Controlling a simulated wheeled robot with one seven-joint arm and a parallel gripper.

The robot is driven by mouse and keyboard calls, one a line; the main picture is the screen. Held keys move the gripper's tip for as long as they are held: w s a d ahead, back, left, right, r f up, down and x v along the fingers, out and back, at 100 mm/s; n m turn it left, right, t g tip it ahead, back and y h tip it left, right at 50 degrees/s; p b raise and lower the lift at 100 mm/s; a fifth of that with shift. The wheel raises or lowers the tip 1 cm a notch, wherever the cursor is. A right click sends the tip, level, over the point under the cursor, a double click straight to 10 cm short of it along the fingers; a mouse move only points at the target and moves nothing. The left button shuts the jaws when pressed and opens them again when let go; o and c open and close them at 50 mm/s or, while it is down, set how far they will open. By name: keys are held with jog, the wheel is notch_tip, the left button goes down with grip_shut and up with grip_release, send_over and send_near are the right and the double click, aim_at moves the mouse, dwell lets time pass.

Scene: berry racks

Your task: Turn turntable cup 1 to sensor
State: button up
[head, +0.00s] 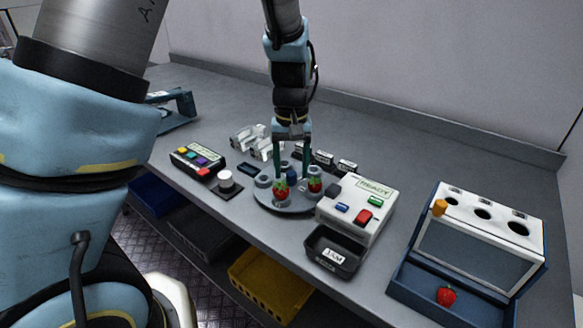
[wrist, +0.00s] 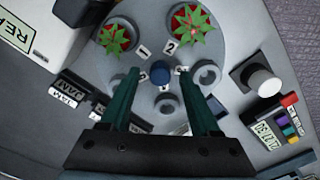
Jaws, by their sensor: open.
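The grey round turntable (head: 268,206) stands mid-bench with several cups and a blue centre knob (wrist: 161,72). One strawberry (head: 315,185) sits in the cup by label 1, at the left in the wrist view (wrist: 115,37). Another strawberry (head: 281,188) is in the cup by label 2, at the top in the wrist view (wrist: 191,22). The other visible cups look empty. My gripper (wrist: 159,74) is open, pointing down, its green fingers either side of the knob with gaps showing. A dark block (head: 333,190) on the READY box (head: 372,192) faces the turntable near cup 1; I cannot tell whether it is the sensor.
A black JAM bin (head: 334,255) sits before the READY box. A button panel (head: 198,162) and a white-topped knob (head: 226,180) are left of the turntable. Small labelled blocks (head: 346,166) stand behind it. A white-topped rack (head: 478,240) with a strawberry (head: 446,295) is at right.

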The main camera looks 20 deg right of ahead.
notch_tip(320, 180, up, 11)
jog(key=b, duration=0.1)
jog(key=shift+f, duration=0.2)
notch_tip(320, 180, up, 11)
jog(key=p, duration=0.9)
send_over(291, 172)
jog(key=shift+s, duration=0.1)
dwell(0.4)
dwell(0.3)
